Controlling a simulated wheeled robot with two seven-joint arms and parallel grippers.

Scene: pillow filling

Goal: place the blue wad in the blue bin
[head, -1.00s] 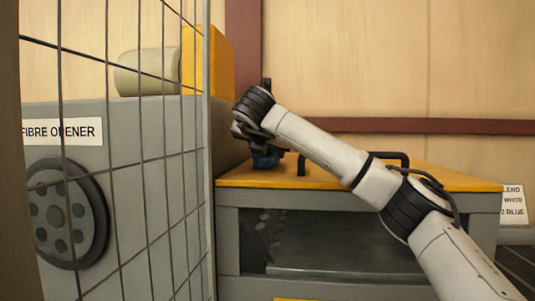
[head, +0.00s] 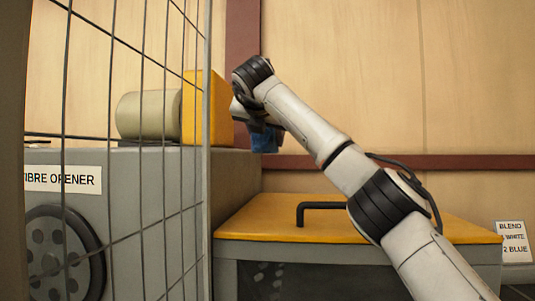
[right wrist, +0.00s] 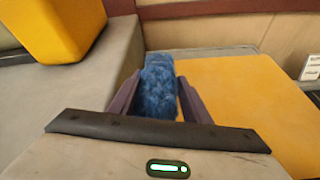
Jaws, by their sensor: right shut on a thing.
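The blue wad (head: 265,139) is held in my right gripper (head: 262,130), above the yellow-topped grey cabinet in the head view. In the right wrist view the fuzzy blue wad (right wrist: 159,88) sits between the two fingers of my right gripper (right wrist: 157,98), which is shut on it. My right arm comes in from the lower right and partly hides the gripper in the head view. My left gripper is in no view. I see no blue bin in these frames.
A grey machine labelled fibre opener (head: 230,168) stands at left behind a wire mesh fence (head: 207,200). A yellow block (head: 218,110) and a beige roll (head: 148,116) sit on it. The cabinet's yellow top (head: 265,222) has a black handle (head: 318,206). A blend sign (head: 513,241) is at right.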

